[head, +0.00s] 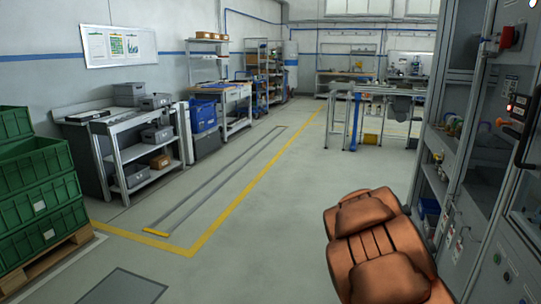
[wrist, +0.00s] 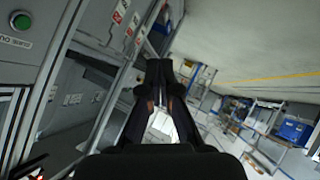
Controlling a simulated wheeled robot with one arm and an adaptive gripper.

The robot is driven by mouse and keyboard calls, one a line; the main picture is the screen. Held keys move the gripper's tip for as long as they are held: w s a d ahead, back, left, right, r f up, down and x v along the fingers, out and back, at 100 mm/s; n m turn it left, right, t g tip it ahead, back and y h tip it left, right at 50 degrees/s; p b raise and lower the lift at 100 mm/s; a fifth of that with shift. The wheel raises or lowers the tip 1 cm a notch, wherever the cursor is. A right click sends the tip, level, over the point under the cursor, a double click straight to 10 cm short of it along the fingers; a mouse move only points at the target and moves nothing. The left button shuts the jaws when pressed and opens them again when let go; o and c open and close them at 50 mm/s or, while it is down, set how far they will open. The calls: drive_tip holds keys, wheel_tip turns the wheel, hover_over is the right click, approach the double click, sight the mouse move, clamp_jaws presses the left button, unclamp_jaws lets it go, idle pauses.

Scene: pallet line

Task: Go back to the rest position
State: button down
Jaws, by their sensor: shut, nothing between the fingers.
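My gripper (wrist: 160,68) shows in the wrist view, with its dark fingers together at the tips and nothing held between them. It is in the air, with the grey cabinet (wrist: 58,98) on the left of the picture and open floor (wrist: 232,45) on the right. The wrist picture is strongly tilted. The gripper's fingers do not show in the head view.
Grey cabinets (head: 484,130) stand close on the right. Green crates (head: 38,198) are stacked on a wooden pallet (head: 48,264) at left. Workbenches (head: 128,150) line the left wall. The floor (head: 255,200) in the middle is clear, with yellow lines.

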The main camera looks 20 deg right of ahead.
drive_tip(key=s+a+n+g+y, duration=0.1)
drive_tip(key=s+a+y, duration=0.35)
drive_tip(key=a, duration=0.95)
drive_tip(key=s+a+n+g+y, duration=0.1)
drive_tip(key=s+a+y, duration=0.35)
drive_tip(key=a, duration=0.95)
drive_tip(key=s+a+r+n+g, duration=0.15)
drive_tip(key=s+a, duration=0.25)
drive_tip(key=s, duration=0.4)
drive_tip(key=s+a+r+n+g, duration=0.1)
drive_tip(key=s+a+g, duration=0.25)
drive_tip(key=s, duration=0.45)
drive_tip(key=s+a+r+n+g, duration=0.15)
drive_tip(key=s+a, duration=0.25)
drive_tip(key=s, duration=0.4)
wheel_tip(320, 180, up, 19)
drive_tip(key=t+p, duration=0.1)
drive_tip(key=p, duration=1.6)
drive_tip(key=shift+w+f+m+y, duration=0.2)
drive_tip(key=shift+m+y, duration=0.1)
drive_tip(key=shift+y, duration=0.1)
